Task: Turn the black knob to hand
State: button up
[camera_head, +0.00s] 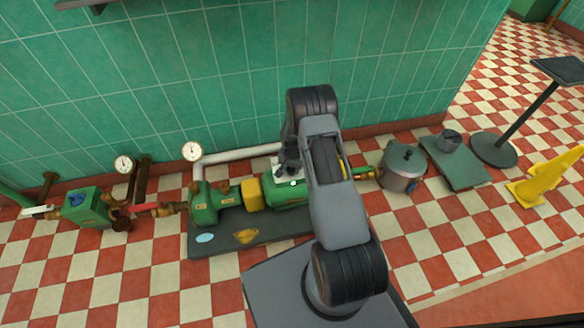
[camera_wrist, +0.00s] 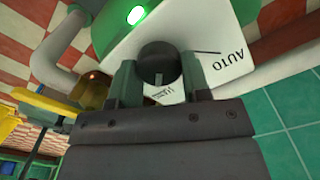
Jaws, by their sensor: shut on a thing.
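The black knob (camera_wrist: 157,60) sits on the white face of a control box (camera_wrist: 190,35) in the wrist view. My gripper (camera_wrist: 159,76) has one finger on each side of the knob and is shut on it. A pale mark on the knob's lower edge points toward small, partly hidden lettering below it. The word AUTO (camera_wrist: 232,61) is printed to the right. In the head view my gripper (camera_head: 288,169) is at the white box (camera_head: 276,162) on the green pump set; my arm hides the knob there.
A green light (camera_wrist: 135,15) glows on the box. The green pump (camera_head: 205,203) stands on a dark base by the tiled wall, with pipes and gauges (camera_head: 192,151) to its left. A grey pot (camera_head: 403,168) and yellow sign (camera_head: 540,183) stand right. Checkered floor in front is clear.

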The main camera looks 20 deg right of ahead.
jog(key=o, duration=0.9)
notch_tip(320, 180, up, 14)
jog(key=p, duration=0.4)
jog(key=shift+f+p, duration=0.1)
jog(key=shift+p, duration=0.3)
jog(key=s+a+r+n+t+p, duration=0.15)
jog(key=r+p, duration=0.35)
jog(key=r, duration=0.6)
jog(key=s+a+r+n+p, duration=0.1)
jog(key=s+a+r+p, duration=0.3)
jog(key=r, duration=0.8)
jog(key=s+a+r+n+p, duration=0.1)
jog(key=r+p, duration=0.6)
jog(key=r, duration=0.4)
jog(key=s+a+r+n+p, duration=0.1)
jog(key=s+r+p, duration=0.3)
jog(key=r, duration=0.3)
jog(key=s+a+r+n+t+p, duration=0.1)
jog(key=s+a+r+n+p, duration=0.1)
jog(key=s+r+p, duration=0.3)
jog(key=s+a+r+n+t+p, duration=0.1)
jog(key=s+r+n+p, duration=0.1)
jog(key=s+r+p, duration=0.2)
jog(key=shift+s+a+p+v, duration=0.15)
jog(key=shift+v, duration=1.7)
jog(key=shift+s+a+p+v, duration=0.1)
jog(key=shift+s+p+v, duration=0.1)
jog(key=shift+v, duration=1.7)
